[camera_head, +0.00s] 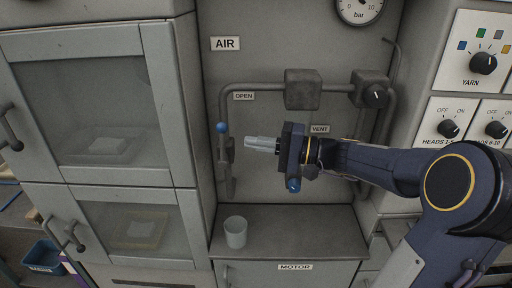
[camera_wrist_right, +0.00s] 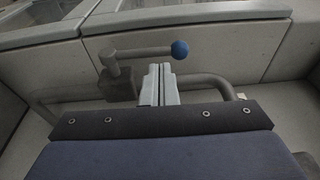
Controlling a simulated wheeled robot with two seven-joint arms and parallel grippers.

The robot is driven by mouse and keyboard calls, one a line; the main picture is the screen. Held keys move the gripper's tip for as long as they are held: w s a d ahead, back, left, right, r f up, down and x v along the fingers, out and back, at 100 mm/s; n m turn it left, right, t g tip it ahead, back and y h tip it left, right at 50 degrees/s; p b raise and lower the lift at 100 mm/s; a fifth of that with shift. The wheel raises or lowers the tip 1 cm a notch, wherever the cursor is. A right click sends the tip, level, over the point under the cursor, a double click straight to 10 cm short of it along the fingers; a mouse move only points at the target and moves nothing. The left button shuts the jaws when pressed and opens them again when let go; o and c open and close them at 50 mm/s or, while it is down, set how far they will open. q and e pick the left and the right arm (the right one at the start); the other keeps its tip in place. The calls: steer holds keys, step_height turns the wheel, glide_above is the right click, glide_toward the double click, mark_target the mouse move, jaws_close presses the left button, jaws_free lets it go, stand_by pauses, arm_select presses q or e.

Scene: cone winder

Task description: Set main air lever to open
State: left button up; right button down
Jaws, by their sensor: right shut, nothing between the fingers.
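The main air lever (camera_head: 222,128) has a blue ball end and sits on a valve on the vertical pipe at the left of the AIR panel. It points up along the pipe, its ball below and left of the OPEN label (camera_head: 243,96). My right gripper (camera_head: 250,142) is shut and empty, just right of the lever with a small gap in the head view. In the right wrist view the lever's blue ball (camera_wrist_right: 180,49) is just beyond the closed fingertips (camera_wrist_right: 160,70); contact cannot be told. My left gripper is out of view.
A VENT label (camera_head: 320,129) is partly behind my right gripper. A pressure gauge (camera_head: 360,8) and a black knob (camera_head: 376,96) are above. A pale cup (camera_head: 235,232) stands on the ledge below the lever. Glass-doored cabinets (camera_head: 100,95) stand close at left.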

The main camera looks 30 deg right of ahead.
steer(key=b+v, duration=0.2)
steer(key=v, duration=0.7)
steer(key=s+a+f+n+g+h, duration=0.1)
steer(key=s+a+f+g, duration=0.25)
steer(key=a, duration=0.35)
steer(key=s+a+f+n+g+h, duration=0.2)
steer(key=s+a+f+g, duration=0.15)
steer(key=s+a, duration=0.2)
steer(key=s+a+f+n+h, duration=0.2)
steer(key=s+f+h, duration=0.4)
steer(key=f, duration=0.5)
steer(key=shift+s+a+n+h, duration=0.3)
steer(key=shift+s+n+h, duration=0.1)
steer(key=shift+s+n, duration=0.6)
steer(key=shift+s, duration=0.15)
